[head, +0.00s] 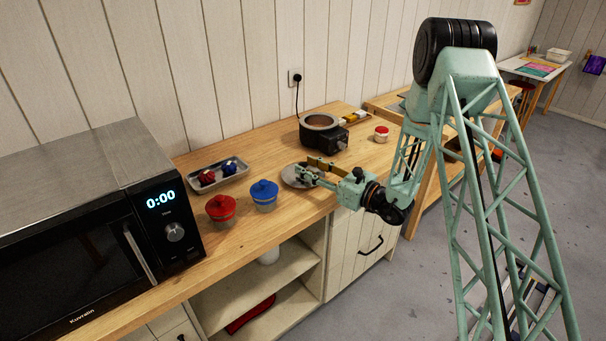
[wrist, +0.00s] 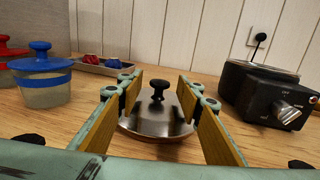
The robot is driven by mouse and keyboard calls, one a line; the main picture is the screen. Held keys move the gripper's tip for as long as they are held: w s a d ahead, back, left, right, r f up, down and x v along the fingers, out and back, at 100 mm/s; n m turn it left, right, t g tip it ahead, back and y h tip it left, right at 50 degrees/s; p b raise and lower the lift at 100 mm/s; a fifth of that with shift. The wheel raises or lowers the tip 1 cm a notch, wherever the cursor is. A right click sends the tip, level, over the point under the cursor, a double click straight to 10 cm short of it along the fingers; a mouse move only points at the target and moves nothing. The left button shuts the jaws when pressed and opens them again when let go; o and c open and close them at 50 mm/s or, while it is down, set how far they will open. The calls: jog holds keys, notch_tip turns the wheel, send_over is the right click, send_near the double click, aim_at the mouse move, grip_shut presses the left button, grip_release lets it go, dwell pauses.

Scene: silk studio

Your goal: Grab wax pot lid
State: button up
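The wax pot lid is a round, shiny metal disc (wrist: 158,124) with a black knob (wrist: 159,88) on top, lying flat on the wooden counter. In the head view the lid (head: 291,178) is partly covered by my gripper (head: 310,172). In the wrist view my gripper (wrist: 160,108) is open, with its wood-coloured finger pads on either side of the lid's knob and a clear gap to it. The wax pot (head: 319,128) is black with a round opening and stands behind the lid. It also shows at right in the wrist view (wrist: 262,88).
A blue-lidded jar (head: 264,195) and a red-lidded jar (head: 221,209) stand left of the lid. Behind them is a metal tray (head: 232,168) with small red and blue items. A microwave (head: 95,225) fills the left. A small red-topped jar (head: 381,134) stands right of the pot.

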jog(key=c, duration=0.9)
jog(key=shift+o, duration=0.2)
jog(key=shift+r, duration=0.15)
jog(key=shift+r+p, duration=0.3)
jog(key=shift+r, duration=1.25)
jog(key=s+d+r, duration=0.1)
jog(key=s+d, duration=0.1)
jog(key=s, duration=0.5)
jog(key=s+d, duration=0.3)
jog(key=s, duration=0.5)
jog(key=shift+r+p, duration=0.35)
jog(key=shift+p, duration=0.1)
